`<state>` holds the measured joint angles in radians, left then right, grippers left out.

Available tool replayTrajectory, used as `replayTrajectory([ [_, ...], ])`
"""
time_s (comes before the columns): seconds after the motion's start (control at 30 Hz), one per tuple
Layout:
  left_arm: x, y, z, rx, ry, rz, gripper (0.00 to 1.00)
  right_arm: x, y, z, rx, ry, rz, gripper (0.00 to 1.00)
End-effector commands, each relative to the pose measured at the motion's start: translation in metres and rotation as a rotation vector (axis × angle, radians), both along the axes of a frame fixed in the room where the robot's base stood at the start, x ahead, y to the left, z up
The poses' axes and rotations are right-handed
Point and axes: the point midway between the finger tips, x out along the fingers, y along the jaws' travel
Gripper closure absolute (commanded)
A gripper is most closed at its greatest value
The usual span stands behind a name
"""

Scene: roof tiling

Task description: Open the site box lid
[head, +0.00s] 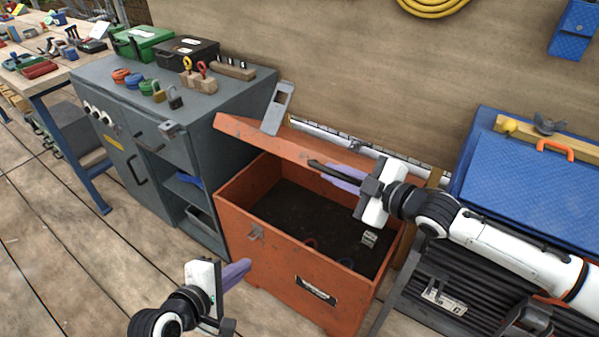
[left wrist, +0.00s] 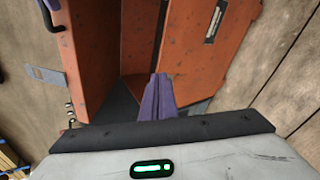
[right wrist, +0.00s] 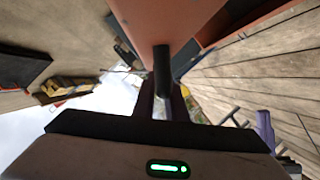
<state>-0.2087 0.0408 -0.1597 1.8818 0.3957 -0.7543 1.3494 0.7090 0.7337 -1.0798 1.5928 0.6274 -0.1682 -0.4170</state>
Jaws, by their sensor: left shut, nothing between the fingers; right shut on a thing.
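The orange site box (head: 258,284) stands open on the floor in the middle of the head view. Its lid (head: 262,136) is raised along the far side, and the dark interior shows below it. My right gripper (head: 338,176) is shut on a dark bar (head: 318,164) at the lid's edge; the bar also shows between the fingers in the right wrist view (right wrist: 162,72). My left gripper (head: 238,273) is shut and empty, in front of the box and apart from it. The box also shows ahead of it in the left wrist view (left wrist: 190,40).
A grey cabinet (head: 120,128) with padlocks and cases on top stands left of the box. A blue chest (head: 520,170) stands to the right above dark ribbed material (head: 455,280). A tag (head: 369,238) lies inside the box. Plank floor (head: 60,240) is clear at front left.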

Motion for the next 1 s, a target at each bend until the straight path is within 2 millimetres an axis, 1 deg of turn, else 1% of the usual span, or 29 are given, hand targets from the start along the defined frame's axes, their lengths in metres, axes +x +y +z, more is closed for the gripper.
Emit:
replayTrajectory([
  [0.03,0.016,-0.006,0.016,-0.107,0.025,0.05,1.0,-0.001,-0.001,-0.002,-0.005,0.003,0.0,1.0],
  [0.2,0.05,-0.027,0.063,-0.467,0.161,0.195,1.0,-0.001,-0.001,-0.002,-0.005,0.003,-0.001,1.0],
  [0.3,0.065,-0.038,0.089,-0.641,0.24,0.254,1.0,-0.001,-0.001,-0.002,-0.005,0.004,0.0,1.0],
  [0.4,0.074,-0.046,0.108,-0.771,0.308,0.294,1.0,-0.001,0.0,-0.003,-0.005,0.004,0.0,1.0],
  [0.5,0.08,-0.051,0.121,-0.854,0.358,0.319,1.0,-0.001,-0.001,-0.003,-0.005,0.004,0.0,1.0],
  [0.6,0.083,-0.055,0.127,-0.896,0.385,0.332,1.0,-0.001,-0.001,-0.003,-0.005,0.004,0.0,1.0],
  [0.7,0.089,-0.06,0.127,-0.909,0.394,0.335,1.0,-0.001,-0.001,-0.003,-0.005,0.004,0.0,1.0],
  [0.87,0.106,-0.074,0.117,-0.909,0.394,0.336,1.0,-0.001,-0.001,-0.003,-0.005,0.004,0.0,1.0],
  [1.0,0.126,-0.091,0.106,-0.908,0.394,0.336,1.0,-0.001,-0.001,-0.003,-0.006,0.004,0.0,1.0],
])
